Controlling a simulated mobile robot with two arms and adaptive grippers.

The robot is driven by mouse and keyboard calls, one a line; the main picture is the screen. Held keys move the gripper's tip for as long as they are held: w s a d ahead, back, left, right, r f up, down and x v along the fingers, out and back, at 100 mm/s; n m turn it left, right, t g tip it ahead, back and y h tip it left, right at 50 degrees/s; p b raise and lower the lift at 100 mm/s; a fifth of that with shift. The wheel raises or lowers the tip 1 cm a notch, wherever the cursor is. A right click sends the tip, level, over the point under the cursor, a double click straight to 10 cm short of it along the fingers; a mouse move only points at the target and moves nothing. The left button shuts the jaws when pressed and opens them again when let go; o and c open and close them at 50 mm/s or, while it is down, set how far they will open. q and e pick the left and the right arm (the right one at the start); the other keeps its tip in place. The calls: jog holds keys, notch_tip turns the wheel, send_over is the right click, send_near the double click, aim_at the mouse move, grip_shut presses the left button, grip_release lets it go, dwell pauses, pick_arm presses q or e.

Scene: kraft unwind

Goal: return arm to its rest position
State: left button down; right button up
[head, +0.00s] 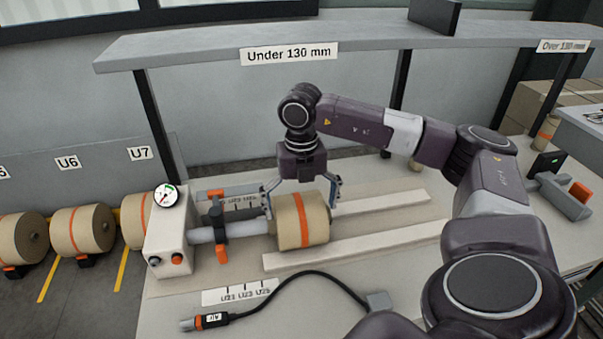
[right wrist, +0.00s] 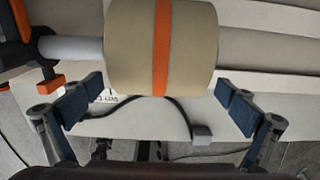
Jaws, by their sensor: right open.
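My right gripper (head: 302,198) is open, pointing down just above a kraft paper roll (head: 314,217) with an orange band. Its fingers stand on either side of the roll, apart from it as far as I can tell. In the right wrist view the roll (right wrist: 192,48) lies beyond the open blue-padded fingers (right wrist: 165,105), with nothing between the pads. The roll sits on the bench at the end of a grey shaft (head: 236,228). My right arm reaches in from the lower right. My left gripper is not in view.
A shelf (head: 210,43) labelled "Under 130 mm" runs above and behind the arm. A box with a gauge (head: 167,196) stands left of the roll. A black hose (head: 300,275) lies in front. Pale rails (head: 360,243) extend right. More rolls (head: 82,231) stand at left.

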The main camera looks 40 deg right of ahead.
notch_tip(320, 180, up, 9)
dwell(0.3)
